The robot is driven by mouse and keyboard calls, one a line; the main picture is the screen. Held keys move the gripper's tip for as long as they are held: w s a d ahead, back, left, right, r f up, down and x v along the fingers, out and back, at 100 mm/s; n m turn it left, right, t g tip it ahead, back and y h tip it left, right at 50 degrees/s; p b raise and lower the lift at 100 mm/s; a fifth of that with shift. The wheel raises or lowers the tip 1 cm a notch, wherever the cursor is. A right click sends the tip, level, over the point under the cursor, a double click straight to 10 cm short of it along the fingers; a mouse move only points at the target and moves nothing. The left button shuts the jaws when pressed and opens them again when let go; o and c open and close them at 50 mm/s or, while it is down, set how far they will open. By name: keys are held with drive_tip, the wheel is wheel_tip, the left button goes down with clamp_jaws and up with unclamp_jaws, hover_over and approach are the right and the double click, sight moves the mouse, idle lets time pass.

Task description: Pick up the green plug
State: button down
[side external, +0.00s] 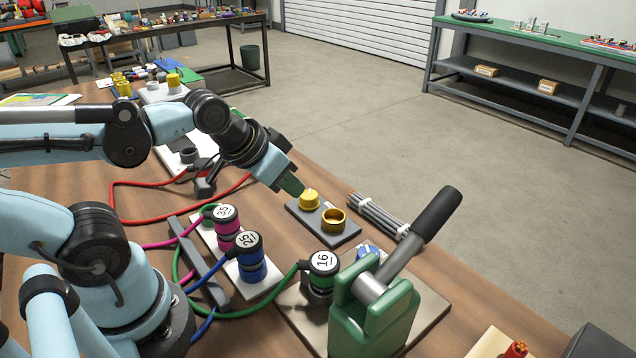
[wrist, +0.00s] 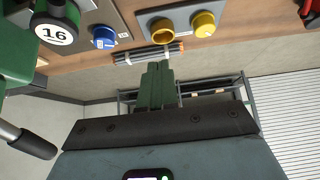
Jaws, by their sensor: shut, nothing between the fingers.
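The green plug (side external: 320,282) is black with a green band, a white top marked 16 and a green cable. It stands upright on a plate beside the green lever unit (side external: 375,318). In the wrist view the plug (wrist: 57,28) is at the upper left, partly cut off by the frame. My gripper (side external: 292,187) is behind and to the left of the plug, above the small plate with the yellow parts, and apart from the plug. In the wrist view its green fingers (wrist: 158,86) are together with nothing between them.
A pink-banded plug marked 35 (side external: 226,228) and a blue-banded plug marked 25 (side external: 250,258) stand to the left. A yellow knob (side external: 309,200) and yellow ring (side external: 333,220) sit near my gripper. Grey rods (side external: 377,214) lie to the right. The lever's black handle (side external: 437,213) rises high.

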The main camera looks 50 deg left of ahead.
drive_tip(key=shift+c, duration=1.9)
unclamp_jaws()
drive_tip(key=m+g+h, duration=0.4)
drive_tip(key=m+g, duration=0.1)
drive_tip(key=m, duration=0.6)
approach(322, 260)
drive_tip(key=shift+d+f, duration=0.3)
drive_tip(key=shift+x, duration=5.95)
